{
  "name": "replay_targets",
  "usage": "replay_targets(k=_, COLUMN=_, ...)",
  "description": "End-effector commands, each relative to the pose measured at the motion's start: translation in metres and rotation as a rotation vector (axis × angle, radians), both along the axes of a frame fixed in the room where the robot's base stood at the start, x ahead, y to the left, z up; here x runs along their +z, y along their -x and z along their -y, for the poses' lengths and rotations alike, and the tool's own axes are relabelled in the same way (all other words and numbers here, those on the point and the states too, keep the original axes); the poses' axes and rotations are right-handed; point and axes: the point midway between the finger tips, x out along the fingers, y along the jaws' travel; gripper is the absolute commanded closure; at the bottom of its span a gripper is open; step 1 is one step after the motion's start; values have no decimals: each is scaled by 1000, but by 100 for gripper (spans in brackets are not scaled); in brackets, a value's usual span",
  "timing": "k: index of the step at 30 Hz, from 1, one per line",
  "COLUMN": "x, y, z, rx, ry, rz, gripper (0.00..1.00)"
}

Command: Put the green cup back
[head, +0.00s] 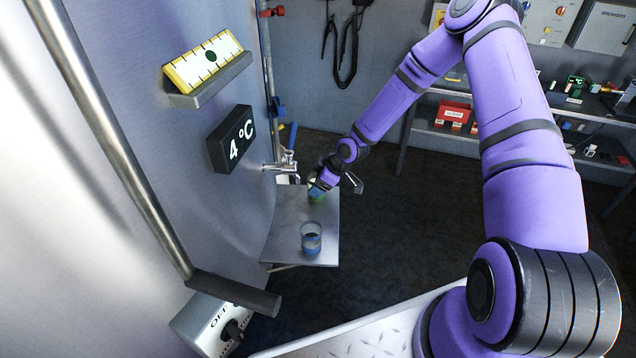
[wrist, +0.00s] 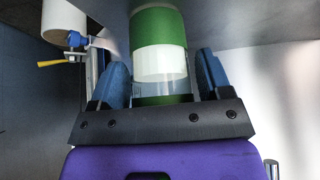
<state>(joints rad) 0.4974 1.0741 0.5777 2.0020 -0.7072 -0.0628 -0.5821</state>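The green cup (wrist: 160,27) has a green band, a white part and clear walls. I cannot tell whether the cup's base touches the shelf.
A clear cup with blue (head: 311,238) stands near the front of the metal shelf (head: 287,243). A tap (head: 285,163) juts from the tank wall just behind the shelf. A "4 °C" display (head: 232,139) hangs on the tank. Open dark floor lies right of the shelf.

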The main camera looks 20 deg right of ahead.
Motion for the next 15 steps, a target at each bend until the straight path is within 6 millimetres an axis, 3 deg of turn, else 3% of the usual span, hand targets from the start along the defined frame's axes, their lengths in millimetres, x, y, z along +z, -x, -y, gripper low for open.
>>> replay_targets(k=10, x=1, y=0, z=0, rx=0, ry=0, rz=0, gripper=18)
replay_targets(k=15, x=14, y=3, z=7, rx=-2, ry=0, rz=2, gripper=18)
